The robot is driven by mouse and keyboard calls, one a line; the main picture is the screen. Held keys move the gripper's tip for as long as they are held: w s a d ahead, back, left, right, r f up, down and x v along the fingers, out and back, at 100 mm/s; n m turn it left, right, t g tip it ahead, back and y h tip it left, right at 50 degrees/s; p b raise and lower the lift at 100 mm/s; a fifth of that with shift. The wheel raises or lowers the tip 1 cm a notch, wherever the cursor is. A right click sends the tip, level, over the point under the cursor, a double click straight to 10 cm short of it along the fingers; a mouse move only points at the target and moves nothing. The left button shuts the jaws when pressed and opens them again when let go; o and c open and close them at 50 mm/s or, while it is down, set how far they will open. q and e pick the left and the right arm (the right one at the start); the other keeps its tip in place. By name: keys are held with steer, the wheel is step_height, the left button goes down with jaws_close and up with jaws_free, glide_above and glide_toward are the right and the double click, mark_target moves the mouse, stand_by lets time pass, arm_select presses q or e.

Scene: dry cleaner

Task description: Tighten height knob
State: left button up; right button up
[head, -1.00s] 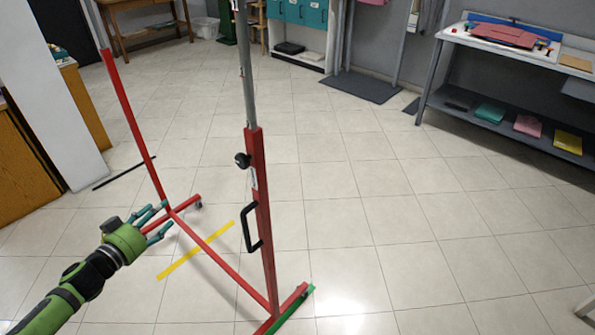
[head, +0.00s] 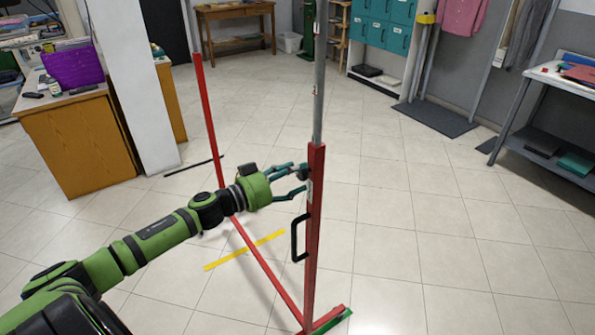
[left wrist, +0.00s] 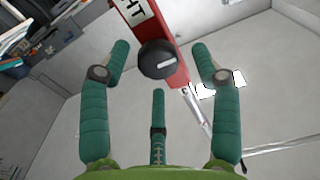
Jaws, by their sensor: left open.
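The height knob (left wrist: 157,60) is round and black, with a pale mark on its face. It sits on the red upright (head: 316,225) of a rack, near the top of the red part. My left gripper (head: 298,180) reaches the upright from the left, at knob height. In the left wrist view, its green fingers (left wrist: 160,72) are open, with the knob between and ahead of the tips. They appear apart from it. In the head view the fingers partly hide the knob. My right gripper is in neither view.
A black handle (head: 294,240) sticks out from the upright just below the knob. A grey pole (head: 319,80) rises from its top. Another red post (head: 207,120) stands farther back on the left. Yellow tape (head: 245,250) lies on the floor.

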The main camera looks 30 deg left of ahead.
arm_select(q)
steer(key=shift+w+d, duration=0.2)
steer(key=shift+w, duration=0.35)
